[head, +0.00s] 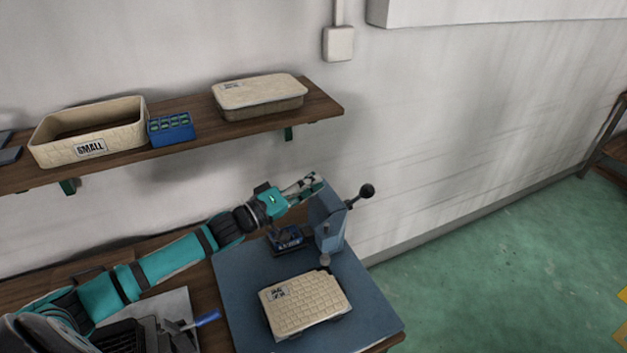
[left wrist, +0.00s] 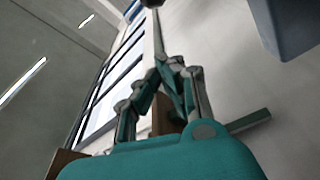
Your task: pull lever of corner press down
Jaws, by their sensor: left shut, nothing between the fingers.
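The corner press (head: 328,228) is a blue-grey upright body at the back right of the blue mat. Its lever (head: 356,199) sticks out up and to the right and ends in a black ball knob (head: 367,191). My left gripper (head: 316,182) is shut and empty, just left of the top of the press, with the lever to its right. I cannot tell whether it touches the press. In the left wrist view the closed fingers (left wrist: 178,78) show, with a blue-grey block, likely the press (left wrist: 288,25), at the upper right. My right gripper is not in view.
A shelf (head: 200,136) above holds an open cream tray (head: 90,148), a blue holder (head: 171,130) and a lidded cream tray (head: 260,90). Open floor lies to the right.

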